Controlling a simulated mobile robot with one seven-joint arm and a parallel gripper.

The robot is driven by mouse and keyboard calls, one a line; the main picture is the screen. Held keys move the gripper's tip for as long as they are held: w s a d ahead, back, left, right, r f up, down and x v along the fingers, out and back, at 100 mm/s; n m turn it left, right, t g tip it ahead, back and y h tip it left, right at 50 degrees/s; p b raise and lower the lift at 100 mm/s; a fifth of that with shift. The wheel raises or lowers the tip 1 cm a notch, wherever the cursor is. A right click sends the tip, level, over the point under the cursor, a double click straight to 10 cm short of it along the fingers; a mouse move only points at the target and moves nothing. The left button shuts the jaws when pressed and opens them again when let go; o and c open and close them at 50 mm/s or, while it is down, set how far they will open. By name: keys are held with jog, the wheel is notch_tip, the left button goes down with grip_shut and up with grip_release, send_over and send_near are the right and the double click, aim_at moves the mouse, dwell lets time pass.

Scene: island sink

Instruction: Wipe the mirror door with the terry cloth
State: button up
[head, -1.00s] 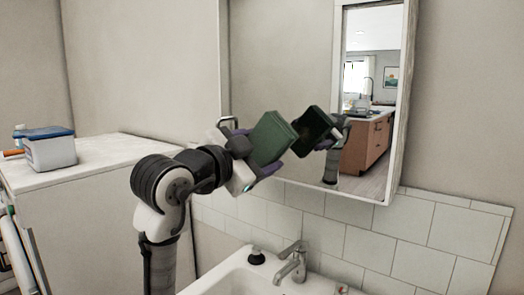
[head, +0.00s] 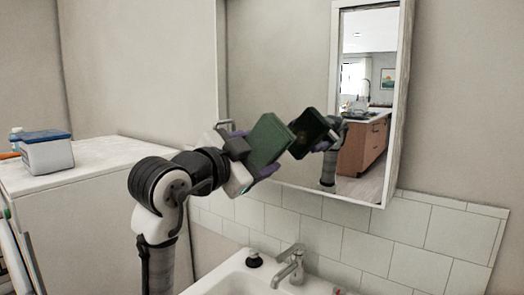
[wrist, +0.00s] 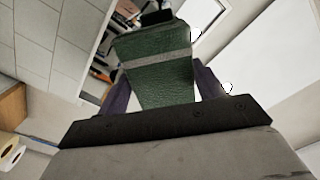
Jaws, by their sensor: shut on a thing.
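The mirror door (head: 285,70) is the front of a wall cabinet above the sink and reflects the room. My gripper (head: 258,158) is shut on a green folded terry cloth (head: 269,143), held in front of the mirror's lower part. The cloth's reflection shows just right of it, and the two look very close; I cannot tell whether the cloth touches the glass. In the wrist view the cloth (wrist: 153,85) has a grey stripe across it and sits between the purple fingers, with its dark reflection beyond its far edge.
A white sink (head: 235,280) with a metal faucet (head: 290,263) and a dark-topped stopper or dispenser (head: 254,258) lies below. White tiles (head: 350,245) run under the cabinet. A blue-lidded tub (head: 47,152) stands on a white cabinet at left.

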aim_at(302, 140)
jog(key=x, duration=0.2)
jog(key=r+p+x, duration=0.1)
jog(key=x, duration=0.1)
jog(key=shift+w+d, duration=0.25)
jog(key=shift+w, duration=0.1)
jog(key=shift+w+d, duration=0.1)
jog(key=shift+w, duration=0.05)
jog(key=shift+p+x, duration=0.5)
jog(key=shift+x, duration=0.5)
dwell(0.4)
jog(key=shift+s+d+b, duration=0.15)
jog(key=shift+s+d, duration=0.4)
jog(key=shift+d, duration=0.2)
jog(key=shift+s+d+b, duration=0.15)
jog(key=shift+s+d, duration=0.4)
jog(key=shift+d, duration=0.2)
jog(key=shift+d+r, duration=0.1)
jog(key=shift+d, duration=0.15)
jog(key=shift+w+a+p, duration=0.3)
jog(key=shift+w+a, duration=0.3)
jog(key=shift+a, duration=0.25)
jog(key=shift+w+a+p, duration=0.25)
jog(key=shift+w+a, duration=0.35)
jog(key=shift+a, duration=0.25)
